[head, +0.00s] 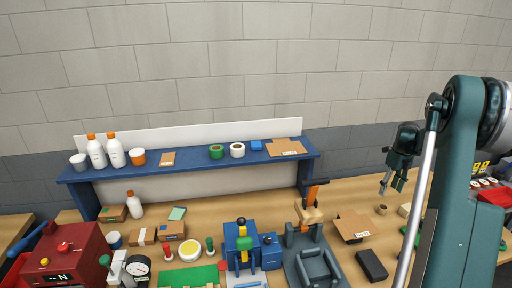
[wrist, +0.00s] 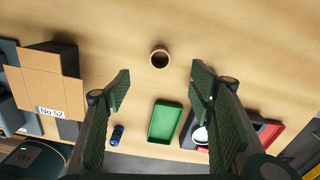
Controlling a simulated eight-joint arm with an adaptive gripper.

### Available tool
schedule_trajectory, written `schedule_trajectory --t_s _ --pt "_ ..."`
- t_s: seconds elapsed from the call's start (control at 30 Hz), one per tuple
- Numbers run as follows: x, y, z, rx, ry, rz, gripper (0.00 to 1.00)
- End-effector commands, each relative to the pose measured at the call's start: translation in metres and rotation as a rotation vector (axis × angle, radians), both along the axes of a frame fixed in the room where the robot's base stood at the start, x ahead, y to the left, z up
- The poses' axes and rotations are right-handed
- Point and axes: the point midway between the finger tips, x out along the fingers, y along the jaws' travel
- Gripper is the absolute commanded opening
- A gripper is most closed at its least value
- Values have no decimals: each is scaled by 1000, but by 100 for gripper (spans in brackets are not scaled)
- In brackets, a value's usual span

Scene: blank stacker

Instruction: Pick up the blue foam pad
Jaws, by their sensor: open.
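A small blue block (head: 256,145), which looks like the foam pad, lies on the blue shelf (head: 190,161) in the head view. It sits between a white tape roll and a flat piece of cardboard. My gripper (head: 392,187) hangs over the right part of the bench, to the right of the shelf and well apart from the pad. In the wrist view my gripper (wrist: 160,88) is open, with nothing between its fingers. The pad is not seen in the wrist view.
A tan ring (wrist: 160,57) stands on the wooden bench below my gripper. A green tray (wrist: 164,122), a small blue cylinder (wrist: 117,134) and a cardboard box (wrist: 46,82) are nearby. On the shelf are a green tape roll (head: 216,152) and white bottles (head: 115,152).

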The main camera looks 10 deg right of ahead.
Motion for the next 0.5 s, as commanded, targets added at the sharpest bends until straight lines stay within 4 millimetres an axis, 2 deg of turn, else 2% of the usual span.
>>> schedule_trajectory --t_s 0.17,0.27,0.37,0.5 --pt "0 0 19 0 0 0 54" --pt "0 0 43 0 0 0 54" --pt "0 0 75 0 0 0 54" --pt "0 0 130 0 0 0 54"
